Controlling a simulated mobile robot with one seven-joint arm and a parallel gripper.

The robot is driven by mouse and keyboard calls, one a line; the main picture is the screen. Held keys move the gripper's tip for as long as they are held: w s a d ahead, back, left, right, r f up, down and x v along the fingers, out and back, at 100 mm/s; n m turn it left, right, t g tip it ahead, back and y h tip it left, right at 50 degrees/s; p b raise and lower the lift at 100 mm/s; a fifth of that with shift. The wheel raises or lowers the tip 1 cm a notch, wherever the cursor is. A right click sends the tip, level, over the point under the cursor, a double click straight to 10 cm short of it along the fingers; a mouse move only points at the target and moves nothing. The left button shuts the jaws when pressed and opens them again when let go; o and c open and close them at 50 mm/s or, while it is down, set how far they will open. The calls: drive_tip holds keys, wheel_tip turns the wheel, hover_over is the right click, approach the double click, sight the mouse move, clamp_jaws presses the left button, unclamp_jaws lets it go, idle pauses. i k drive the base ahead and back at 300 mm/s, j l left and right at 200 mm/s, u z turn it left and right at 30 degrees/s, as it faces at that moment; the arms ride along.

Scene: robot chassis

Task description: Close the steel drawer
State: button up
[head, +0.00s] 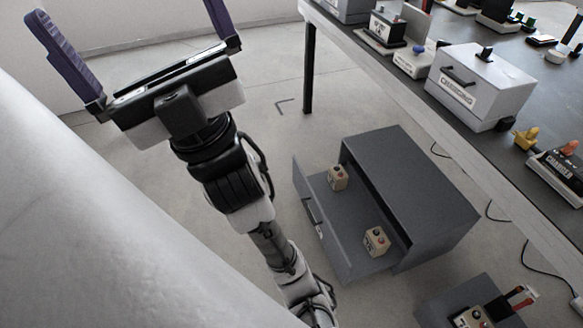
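The steel drawer (322,232) is a dark grey drawer in a low grey cabinet (410,180) on the floor, in the head view right of centre. It is pulled well out toward the left. A dark bar handle (311,211) sits on its front panel. Two small beige boxes with red buttons, one farther back (338,177) and one nearer (376,241), are inside the drawer. My gripper (126,10) is at the upper left, with its two purple fingers spread wide and nothing between them. It is well apart from the drawer, to its left.
A long dark table (400,85) runs along the right, above and beside the cabinet, with a leg (309,68) behind it. A white box (480,85) and several devices stand on it. Another dark unit (480,300) is at bottom right.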

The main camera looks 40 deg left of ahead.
sight(341, 220)
drive_tip(key=k+l+u, duration=0.1)
drive_tip(key=u, duration=0.35)
drive_tip(key=k+l+u, duration=0.2)
drive_tip(key=u, duration=0.25)
drive_tip(key=l, duration=0.1)
